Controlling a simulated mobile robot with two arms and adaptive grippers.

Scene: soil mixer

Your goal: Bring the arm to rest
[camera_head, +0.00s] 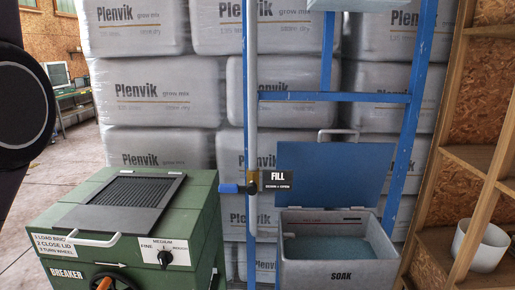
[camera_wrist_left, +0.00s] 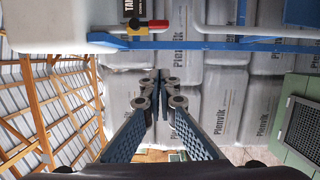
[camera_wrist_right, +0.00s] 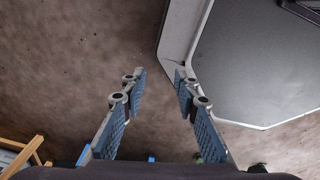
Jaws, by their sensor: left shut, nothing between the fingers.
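My left gripper (camera_wrist_left: 158,78) shows in the left wrist view, its fingers together at the tips and empty. Wrapped grow mix bales stand beyond it. My right gripper (camera_wrist_right: 158,75) shows in the right wrist view with its fingers apart and nothing between them. Brown floor lies beyond it, with a grey-and-white panel-like shape (camera_wrist_right: 255,65) to its right. Neither gripper shows in the head view; a dark rounded arm part of mine fills the left edge there.
The green breaker (camera_head: 205,220) has its lid down. The soak bin (camera_head: 335,272) has its blue lid (camera_head: 330,170) raised and bluish contents inside. A blue frame (camera_head: 407,130) with a fill valve handle (camera_head: 235,188) stands before the bales. A wooden shelf (camera_head: 470,160) holds a white pot (camera_head: 480,246).

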